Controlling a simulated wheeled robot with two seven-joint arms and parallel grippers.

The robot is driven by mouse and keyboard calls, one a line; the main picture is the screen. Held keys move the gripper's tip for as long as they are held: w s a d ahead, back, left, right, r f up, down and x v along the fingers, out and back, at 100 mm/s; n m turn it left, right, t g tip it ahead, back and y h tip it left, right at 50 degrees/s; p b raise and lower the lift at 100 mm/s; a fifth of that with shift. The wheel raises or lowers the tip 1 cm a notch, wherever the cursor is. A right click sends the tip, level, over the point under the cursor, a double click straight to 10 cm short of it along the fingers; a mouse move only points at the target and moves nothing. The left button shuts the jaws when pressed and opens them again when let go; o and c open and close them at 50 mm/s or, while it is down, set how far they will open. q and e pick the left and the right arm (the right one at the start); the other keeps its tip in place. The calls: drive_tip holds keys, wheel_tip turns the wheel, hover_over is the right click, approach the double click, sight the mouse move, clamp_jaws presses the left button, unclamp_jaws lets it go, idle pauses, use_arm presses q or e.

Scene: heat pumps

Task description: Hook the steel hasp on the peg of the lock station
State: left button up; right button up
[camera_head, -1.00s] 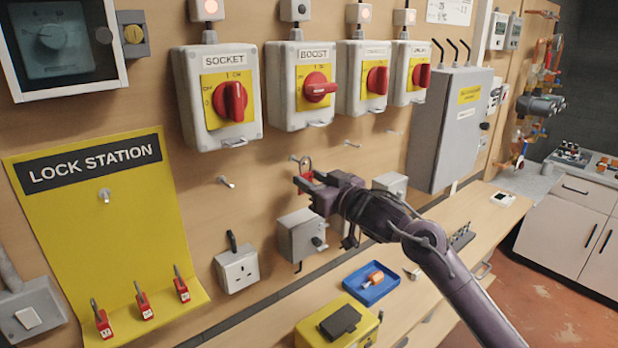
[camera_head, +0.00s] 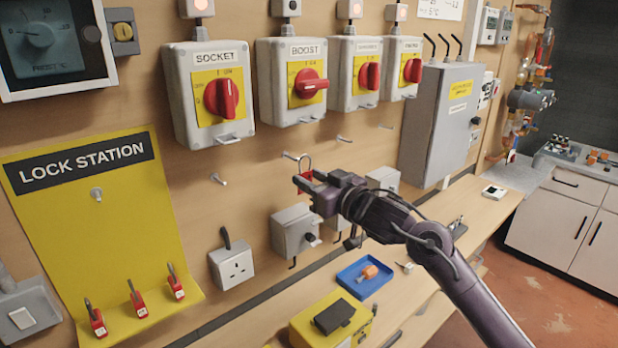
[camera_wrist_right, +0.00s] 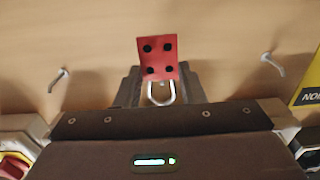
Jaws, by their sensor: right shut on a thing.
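The steel hasp has a red plate with several dark holes (camera_wrist_right: 158,58) and a steel loop (camera_wrist_right: 160,95). My left gripper is not in view.
Red padlocks (camera_head: 137,300) stand along the lock station's lower ledge. Another wall peg (camera_head: 218,179) sticks out between the station and my right gripper. Switch boxes (camera_head: 292,110) hang above. A socket (camera_head: 232,265) and a grey box (camera_head: 292,228) sit below.

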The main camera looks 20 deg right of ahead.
drive_tip(key=shift+v, duration=2.25)
